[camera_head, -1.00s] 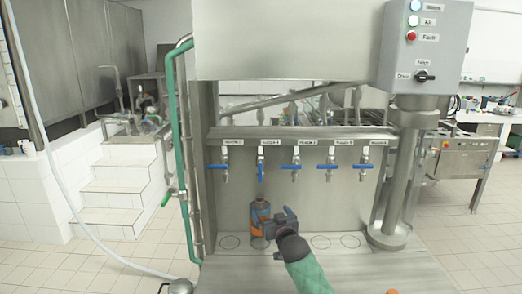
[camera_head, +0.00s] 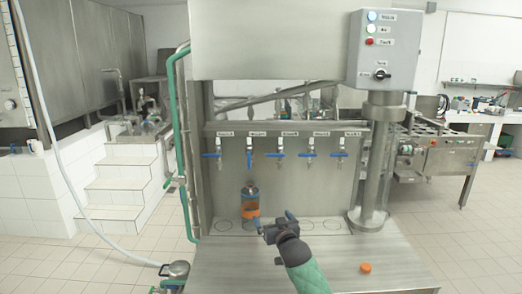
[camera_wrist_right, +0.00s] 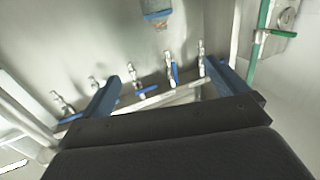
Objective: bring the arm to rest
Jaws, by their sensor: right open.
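My right gripper (camera_head: 276,224) is open and empty in front of the filler, low over its deck. A grey-blue container with an orange band (camera_head: 251,210) stands upright under the second tap from the left, just left of my gripper and clear of the space between its fingers. That tap's blue handle (camera_head: 249,160) points down; the other tap handles lie level. In the wrist view both blue fingers of the right gripper (camera_wrist_right: 166,88) are spread with nothing between them, and the taps show beyond. My left gripper is out of view.
The filler's steel deck (camera_head: 310,265) is mostly free, with an orange cap (camera_head: 365,268) at front right. A steel column (camera_head: 373,165) carries the control box (camera_head: 370,48). A green pipe (camera_head: 178,130) runs down the left side.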

